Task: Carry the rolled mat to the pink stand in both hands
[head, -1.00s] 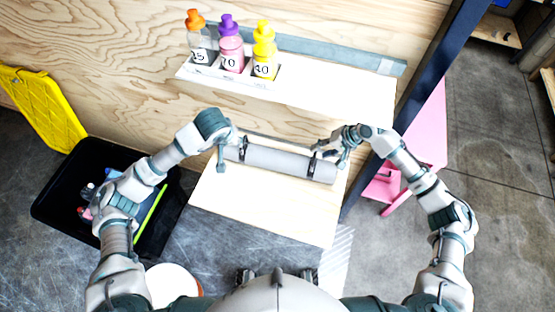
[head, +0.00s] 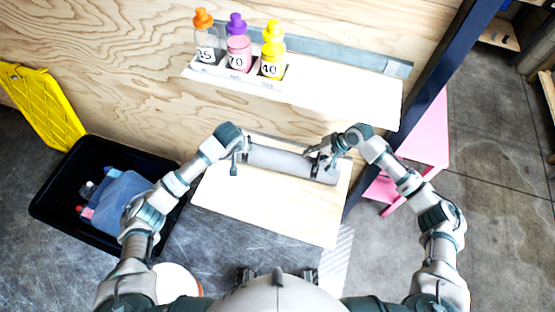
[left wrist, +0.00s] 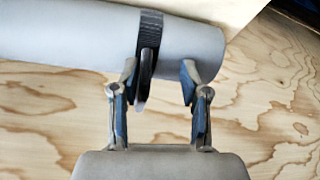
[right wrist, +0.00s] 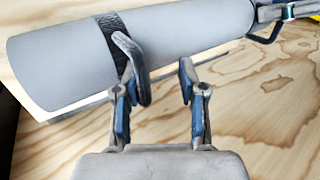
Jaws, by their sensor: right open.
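The rolled grey mat (head: 290,161), with dark straps, lies on a pale wooden board (head: 265,213). My left gripper (head: 238,162) is at its left end. In the left wrist view, the open fingers (left wrist: 159,75) reach the mat's edge near a black strap (left wrist: 149,45); I cannot tell if they touch. My right gripper (head: 322,158) is over the mat's right part. In the right wrist view, its open fingers (right wrist: 157,75) are at the mat's (right wrist: 60,62) edge beside the other strap (right wrist: 118,45). The pink stand (head: 428,138) is at right, partly behind a dark post.
A shelf (head: 350,92) above the mat holds several bottles (head: 238,55) in a white rack. The dark post (head: 425,85) stands between board and pink stand. A black bin (head: 60,205) and yellow lid (head: 45,110) are at left. The floor at right (head: 500,200) is clear.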

